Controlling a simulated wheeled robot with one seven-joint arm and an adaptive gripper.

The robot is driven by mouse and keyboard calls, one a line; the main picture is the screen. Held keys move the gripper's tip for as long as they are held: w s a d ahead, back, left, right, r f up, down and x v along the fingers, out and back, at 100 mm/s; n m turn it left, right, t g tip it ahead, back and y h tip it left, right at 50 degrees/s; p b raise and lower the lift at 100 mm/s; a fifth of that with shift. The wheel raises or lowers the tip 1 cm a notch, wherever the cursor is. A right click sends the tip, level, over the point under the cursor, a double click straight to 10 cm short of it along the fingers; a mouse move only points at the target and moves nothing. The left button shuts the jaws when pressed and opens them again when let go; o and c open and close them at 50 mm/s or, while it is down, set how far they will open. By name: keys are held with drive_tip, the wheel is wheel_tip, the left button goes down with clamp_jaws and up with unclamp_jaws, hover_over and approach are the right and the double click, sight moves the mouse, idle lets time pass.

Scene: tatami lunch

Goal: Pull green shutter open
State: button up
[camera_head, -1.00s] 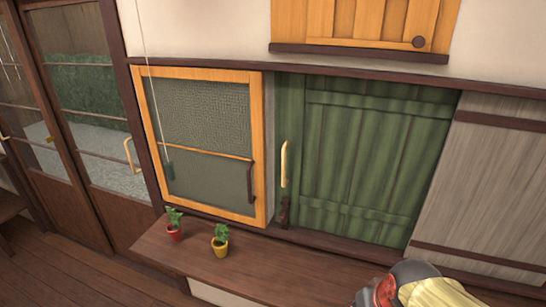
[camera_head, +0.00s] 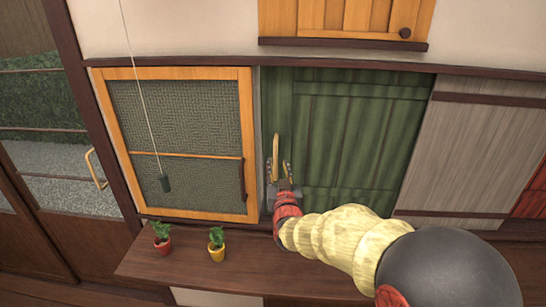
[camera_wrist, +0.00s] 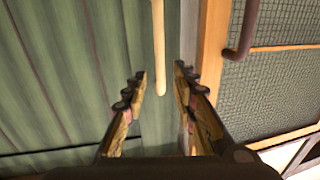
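The green shutter (camera_head: 345,135) is a panel of green boards in the wall, and it looks shut. Its pale wooden handle (camera_head: 275,150) stands upright near its left edge. My gripper (camera_head: 280,168) is at the lower part of this handle. In the wrist view the fingers of my gripper (camera_wrist: 160,75) are spread apart, and the handle (camera_wrist: 158,45) hangs between them in the picture with space on both sides. The fingers do not appear to touch the handle. The handle's far end runs out of the wrist view.
An orange-framed mesh window (camera_head: 180,140) with a dark handle (camera_head: 242,180) is left of the shutter. A grey panel (camera_head: 480,155) is on the right. A red pot (camera_head: 163,244) and a yellow pot (camera_head: 217,251) with plants stand on the wooden ledge (camera_head: 190,268) below. A cord (camera_head: 145,95) hangs before the window.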

sight(276, 157)
drive_tip(key=w, duration=0.4)
drive_tip(key=w+a, duration=0.1)
drive_tip(key=w, duration=0.2)
drive_tip(key=shift+w+a+f+b, duration=0.1)
drive_tip(key=shift+b, duration=0.3)
clamp_jaws()
idle(0.6)
